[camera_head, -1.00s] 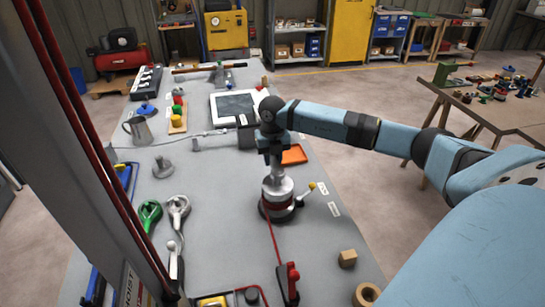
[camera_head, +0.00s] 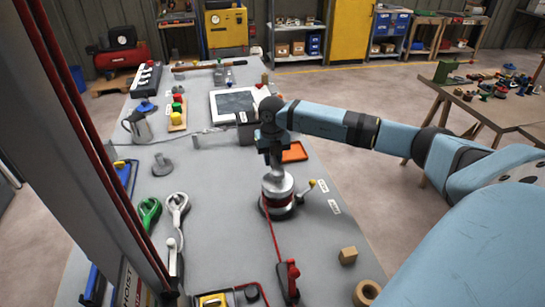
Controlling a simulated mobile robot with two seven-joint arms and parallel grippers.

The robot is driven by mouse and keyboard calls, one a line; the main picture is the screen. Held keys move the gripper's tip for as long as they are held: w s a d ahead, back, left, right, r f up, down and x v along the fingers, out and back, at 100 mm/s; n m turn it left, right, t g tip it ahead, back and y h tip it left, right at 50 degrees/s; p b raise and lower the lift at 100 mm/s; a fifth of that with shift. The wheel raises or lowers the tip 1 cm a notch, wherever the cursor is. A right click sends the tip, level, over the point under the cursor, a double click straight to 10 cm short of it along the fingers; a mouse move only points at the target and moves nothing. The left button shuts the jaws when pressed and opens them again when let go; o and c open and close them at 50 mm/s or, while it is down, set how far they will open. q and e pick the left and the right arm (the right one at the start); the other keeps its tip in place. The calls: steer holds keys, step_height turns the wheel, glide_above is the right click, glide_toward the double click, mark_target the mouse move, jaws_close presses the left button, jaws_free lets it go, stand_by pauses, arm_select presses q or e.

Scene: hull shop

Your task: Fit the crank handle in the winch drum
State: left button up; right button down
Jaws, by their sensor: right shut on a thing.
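The winch drum (camera_head: 278,199) stands on the grey bench, a silver cylinder with a dark red band and a dark base. A red rope runs from it toward the bench's near end. My right gripper (camera_head: 272,157) points down over the drum, shut on a short grey upright piece (camera_head: 277,171), which looks like part of the crank handle. The piece meets the drum's top; I cannot tell whether it is seated in it. My left gripper is not in view.
An orange tray (camera_head: 294,153) and a white-framed panel (camera_head: 234,105) lie beyond the drum. A wooden block (camera_head: 348,255) and a tan ring (camera_head: 366,292) lie near the right edge. A red-handled tool (camera_head: 289,280) lies in front.

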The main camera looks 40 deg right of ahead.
steer(key=shift+f+b, duration=0.4)
steer(key=shift+f, duration=0.35)
stand_by(0.9)
steer(key=shift+c, duration=2.3)
jaws_free()
steer(key=shift+r+p, duration=2.6)
steer(key=shift+r, duration=1.45)
steer(key=shift+a+f, duration=0.1)
